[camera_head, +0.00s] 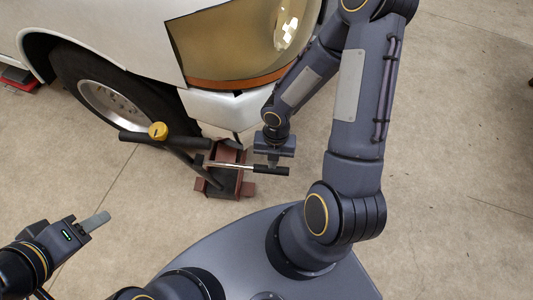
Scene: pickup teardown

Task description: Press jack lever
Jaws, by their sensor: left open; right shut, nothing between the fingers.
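The jack (228,182) is a dark red-brown body on the floor by the front of the white pickup. A dark T-shaped handle (180,143) with a yellow knob slants up from it to the left. The jack lever (248,168) is a thin silver rod with a black grip at its right end, lying roughly level. My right gripper (272,160) is shut and points down at the lever, just by its black grip; I cannot tell whether it touches. My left gripper (97,220) is open and empty, low at the left, away from the jack.
The pickup's bumper (225,108) and headlight (290,28) stand close behind my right gripper. The front wheel (110,103) is at the left. A red object (18,78) lies on the floor at the far left.

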